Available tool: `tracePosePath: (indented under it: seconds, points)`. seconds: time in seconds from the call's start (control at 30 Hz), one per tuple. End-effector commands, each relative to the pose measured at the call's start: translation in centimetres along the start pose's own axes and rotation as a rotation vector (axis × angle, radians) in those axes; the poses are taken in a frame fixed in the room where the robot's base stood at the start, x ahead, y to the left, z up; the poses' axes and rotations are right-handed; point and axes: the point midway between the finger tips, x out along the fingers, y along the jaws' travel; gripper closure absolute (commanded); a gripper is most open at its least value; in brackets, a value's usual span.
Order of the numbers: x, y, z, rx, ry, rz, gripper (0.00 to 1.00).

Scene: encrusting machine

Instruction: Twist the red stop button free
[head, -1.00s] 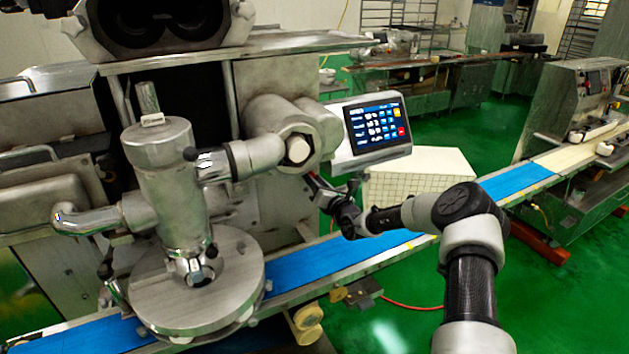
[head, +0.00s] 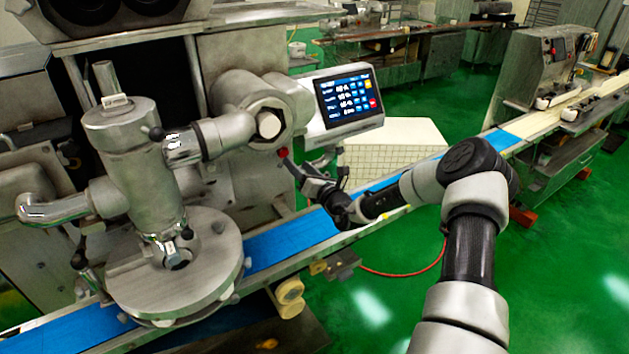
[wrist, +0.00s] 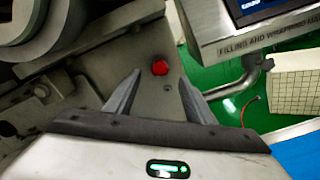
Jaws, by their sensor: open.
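The red stop button (wrist: 160,68) sits on a grey metal face of the machine. In the wrist view it lies just beyond my fingertips, between their lines and slightly above them. In the head view the same button (head: 283,153) is a small red spot below the machine's round grey housing. My gripper (wrist: 160,85) is open and empty, its two dark fingers spread and pointed toward the button. In the head view my gripper (head: 292,168) is small and partly hidden by its own links, close to the button. I cannot tell the exact gap.
The touchscreen panel (head: 345,102) stands right of the button, on a metal bracket (wrist: 240,82). The large round housing (head: 262,112) is above left. A blue conveyor belt (head: 290,243) runs below my arm. A white tiled box (head: 385,150) stands behind.

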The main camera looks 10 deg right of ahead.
Motion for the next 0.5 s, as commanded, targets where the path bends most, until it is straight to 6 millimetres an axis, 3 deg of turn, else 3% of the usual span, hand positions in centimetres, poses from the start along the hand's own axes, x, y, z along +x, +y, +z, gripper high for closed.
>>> tracePosePath:
  seconds: [0.2, 0.5]
  points:
    - [-5.4, -0.1, 0.0, 0.001, 0.001, -0.002, 0.51]
    - [-9.2, 0.0, 0.1, 0.000, -0.001, 0.000, 0.51]
